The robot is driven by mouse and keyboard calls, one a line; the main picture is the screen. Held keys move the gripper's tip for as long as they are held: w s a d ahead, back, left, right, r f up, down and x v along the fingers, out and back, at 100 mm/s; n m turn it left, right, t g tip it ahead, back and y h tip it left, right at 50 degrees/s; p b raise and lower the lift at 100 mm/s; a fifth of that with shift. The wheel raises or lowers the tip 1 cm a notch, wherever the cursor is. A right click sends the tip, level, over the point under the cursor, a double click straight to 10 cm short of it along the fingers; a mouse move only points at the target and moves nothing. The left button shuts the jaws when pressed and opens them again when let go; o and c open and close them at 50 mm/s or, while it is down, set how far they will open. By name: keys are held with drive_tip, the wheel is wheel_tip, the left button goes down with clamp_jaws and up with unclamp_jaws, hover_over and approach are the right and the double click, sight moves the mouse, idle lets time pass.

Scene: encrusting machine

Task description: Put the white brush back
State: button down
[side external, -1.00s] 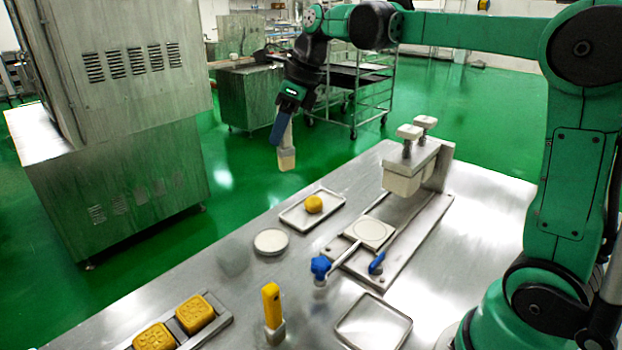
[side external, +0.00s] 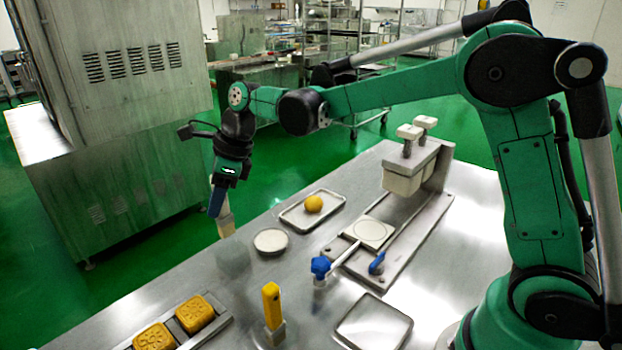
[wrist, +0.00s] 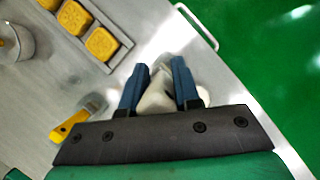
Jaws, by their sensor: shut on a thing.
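The white brush (side external: 224,225) is held in my gripper (side external: 217,203), pointing down with its bristle end lowest. In the side external view it hangs at the table's far left edge, just above and behind a faint see-through grey container (side external: 233,257). In the wrist view the blue fingers (wrist: 160,85) are shut on the pale brush (wrist: 158,98), one on each side. I cannot tell how far the brush tip is above the table or whether it overlaps the container.
A yellow-handled brush (side external: 271,303) stands upright nearer the front. Yellow moulded cakes (side external: 195,313) sit in a tray at the front left. A round white dish (side external: 271,241), a tray with a yellow ball (side external: 314,204) and a press (side external: 410,180) stand to the right.

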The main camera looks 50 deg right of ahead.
sight(223, 234)
drive_tip(key=shift+f, duration=3.55)
drive_tip(key=shift+f, duration=0.15)
drive_tip(key=c, duration=0.6)
unclamp_jaws()
drive_tip(key=shift+c, duration=0.2)
drive_tip(key=v, duration=1.2)
drive_tip(key=s+d+f+n+t+h, duration=0.1)
drive_tip(key=s+n, duration=0.3)
drive_tip(key=n, duration=0.4)
drive_tip(key=s+d+n+t+h, duration=0.1)
drive_tip(key=s+d+n+t, duration=0.1)
drive_tip(key=s+n, duration=0.3)
drive_tip(key=s+d+f+n+t+h, duration=0.1)
drive_tip(key=s+n, duration=0.3)
drive_tip(key=n, duration=0.8)
drive_tip(key=shift+s+d+f+h, duration=0.15)
drive_tip(key=shift+d+f+h, duration=0.05)
drive_tip(key=shift+f+h, duration=0.15)
